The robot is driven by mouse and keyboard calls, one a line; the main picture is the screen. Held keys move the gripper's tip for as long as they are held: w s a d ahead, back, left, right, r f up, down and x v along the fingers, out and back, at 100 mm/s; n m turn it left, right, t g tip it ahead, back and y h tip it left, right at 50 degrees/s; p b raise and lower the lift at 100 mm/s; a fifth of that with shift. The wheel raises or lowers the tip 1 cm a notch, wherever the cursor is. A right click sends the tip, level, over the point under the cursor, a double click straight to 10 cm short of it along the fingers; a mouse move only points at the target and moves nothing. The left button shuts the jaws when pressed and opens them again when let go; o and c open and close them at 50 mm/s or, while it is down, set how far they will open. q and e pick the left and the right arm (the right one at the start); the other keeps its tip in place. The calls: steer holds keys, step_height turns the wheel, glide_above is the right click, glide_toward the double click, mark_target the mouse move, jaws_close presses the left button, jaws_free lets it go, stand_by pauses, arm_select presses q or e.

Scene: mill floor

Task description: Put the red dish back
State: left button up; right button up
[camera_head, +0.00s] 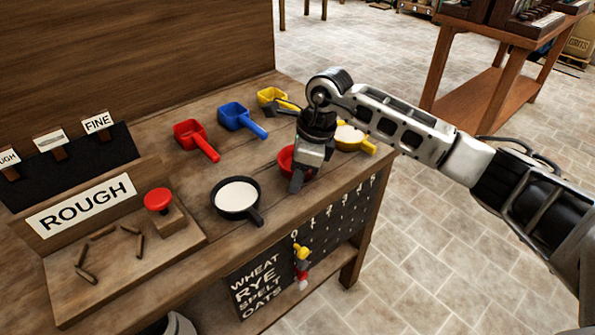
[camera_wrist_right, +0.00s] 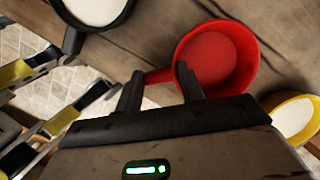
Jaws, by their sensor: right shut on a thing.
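The red dish (camera_head: 286,157) is a round pan with a short handle, at the right part of the bench top, partly hidden by my gripper in the head view. In the right wrist view the dish (camera_wrist_right: 217,50) shows its round red bowl, with no white fill visible. My right gripper (camera_head: 298,184) comes in over the bench and is shut on its handle. In the wrist view its dark fingers (camera_wrist_right: 160,92) are on either side of the handle. I cannot tell whether the dish touches the bench. My left gripper is not in view.
A black dish (camera_head: 235,193) and a yellow dish (camera_head: 350,136), both with white fill, flank it. Red (camera_head: 190,136), blue (camera_head: 236,117) and yellow (camera_head: 270,96) scoops stand behind. A red button (camera_head: 158,199) and ROUGH sign (camera_head: 82,204) are left. A pegged board (camera_head: 330,225) hangs in front.

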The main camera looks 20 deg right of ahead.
steer(key=o, duration=1.3)
